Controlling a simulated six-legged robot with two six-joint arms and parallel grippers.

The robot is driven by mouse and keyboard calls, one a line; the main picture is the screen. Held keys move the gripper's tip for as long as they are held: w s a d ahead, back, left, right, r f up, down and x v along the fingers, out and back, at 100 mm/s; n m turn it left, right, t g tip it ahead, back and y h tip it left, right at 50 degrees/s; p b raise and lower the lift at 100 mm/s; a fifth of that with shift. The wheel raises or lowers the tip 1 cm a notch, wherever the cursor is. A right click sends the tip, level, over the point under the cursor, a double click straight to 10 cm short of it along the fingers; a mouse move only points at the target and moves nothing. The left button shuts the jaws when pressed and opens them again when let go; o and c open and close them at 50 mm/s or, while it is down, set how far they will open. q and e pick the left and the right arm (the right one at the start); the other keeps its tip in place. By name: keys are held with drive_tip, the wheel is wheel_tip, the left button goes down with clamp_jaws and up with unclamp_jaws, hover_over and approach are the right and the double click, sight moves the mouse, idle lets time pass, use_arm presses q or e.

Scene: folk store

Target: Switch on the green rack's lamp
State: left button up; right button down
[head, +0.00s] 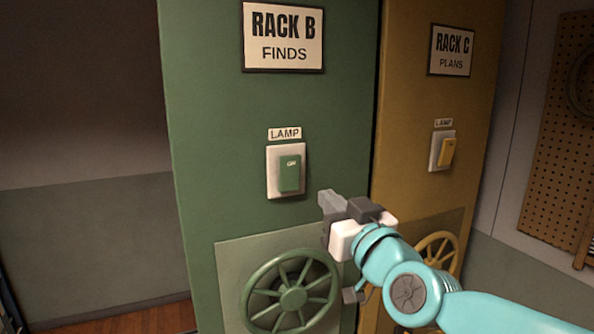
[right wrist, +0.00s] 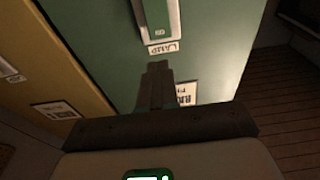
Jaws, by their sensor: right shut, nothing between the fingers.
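The green rack (head: 270,107), signed RACK B FINDS, fills the middle of the head view. Its lamp switch is a green rocker (head: 289,174) on a white plate (head: 273,184), under a LAMP label (head: 285,134). Small lettering on the rocker's upper part is too small to read surely. My right gripper (head: 326,200) is shut and empty, just right of and below the switch, apart from it in the picture. In the right wrist view the switch (right wrist: 156,20) shows upside down beyond the shut fingertips (right wrist: 158,68). My left gripper is not in view.
A green handwheel (head: 293,299) is on the rack below the switch, near my right forearm. The yellow rack (head: 405,110), signed RACK C PLANS, stands to the right with its own lamp switch (head: 447,152) and wheel (head: 437,246). A pegboard (head: 560,140) hangs far right.

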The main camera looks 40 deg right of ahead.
sight(291, 164)
drive_tip(key=p+x, duration=0.4)
drive_tip(key=x, duration=0.8)
drive_tip(key=shift+w+r, duration=0.2)
drive_tip(key=shift+w, duration=0.15)
drive_tip(key=shift+w+d+f, duration=0.1)
drive_tip(key=shift+w+d, duration=0.05)
drive_tip(key=shift+w, duration=0.55)
drive_tip(key=shift+s, duration=0.1)
